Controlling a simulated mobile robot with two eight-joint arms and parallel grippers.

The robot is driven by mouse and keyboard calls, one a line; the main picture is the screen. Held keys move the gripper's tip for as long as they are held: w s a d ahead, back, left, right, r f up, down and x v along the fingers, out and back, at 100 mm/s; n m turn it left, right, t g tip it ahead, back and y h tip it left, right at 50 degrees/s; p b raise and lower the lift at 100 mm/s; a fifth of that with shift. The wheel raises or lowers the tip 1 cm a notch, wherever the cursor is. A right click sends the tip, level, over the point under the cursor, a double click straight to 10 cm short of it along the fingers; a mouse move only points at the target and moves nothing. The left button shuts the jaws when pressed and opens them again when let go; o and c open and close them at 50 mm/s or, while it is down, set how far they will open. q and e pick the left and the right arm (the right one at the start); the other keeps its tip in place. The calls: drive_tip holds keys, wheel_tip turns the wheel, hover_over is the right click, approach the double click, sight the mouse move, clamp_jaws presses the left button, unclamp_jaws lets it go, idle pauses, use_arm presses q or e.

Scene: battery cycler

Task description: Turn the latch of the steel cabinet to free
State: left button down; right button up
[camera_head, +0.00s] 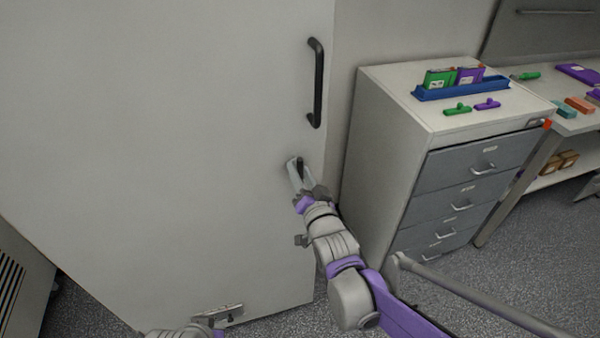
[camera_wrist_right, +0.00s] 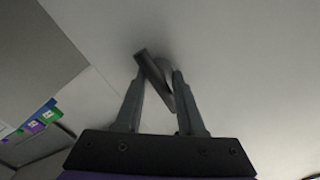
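The steel cabinet (camera_head: 160,150) is a large pale door filling the left of the head view. Its latch (camera_head: 300,166) is a small dark lever below the black door handle (camera_head: 316,85). My right gripper (camera_head: 301,174) is at the latch. In the right wrist view the latch lever (camera_wrist_right: 155,80) lies slanted between the two fingertips of my right gripper (camera_wrist_right: 158,80). The fingers stand apart on either side of it; firm contact cannot be told. My left gripper (camera_head: 222,314) is low at the bottom edge, in front of the cabinet, away from the latch.
A drawer unit (camera_head: 390,150) stands right of the cabinet, close to my right arm. On it are a blue rack (camera_head: 460,88) and small green and purple clips. A bench with a shelf is farther right. Speckled floor (camera_head: 530,260) is open at lower right.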

drive_tip(key=o, duration=0.4)
drive_tip(key=v, duration=1)
drive_tip(key=shift+s+d, duration=0.15)
drive_tip(key=shift+s, duration=0.25)
drive_tip(key=s+d+f+n+g+h+p, duration=0.1)
drive_tip(key=s+d+f+g+h+p, duration=0.1)
drive_tip(key=s+d+g, duration=0.4)
drive_tip(key=s+d+f+n+g+h+p, duration=0.2)
drive_tip(key=s+d+f+g+p, duration=0.3)
drive_tip(key=s+d, duration=0.4)
drive_tip(key=s+f+h, duration=0.1)
drive_tip(key=s, duration=0.2)
drive_tip(key=shift+s+g+h+p, duration=0.25)
drive_tip(key=shift+g+h+p, duration=0.05)
drive_tip(key=shift+g, duration=0.1)
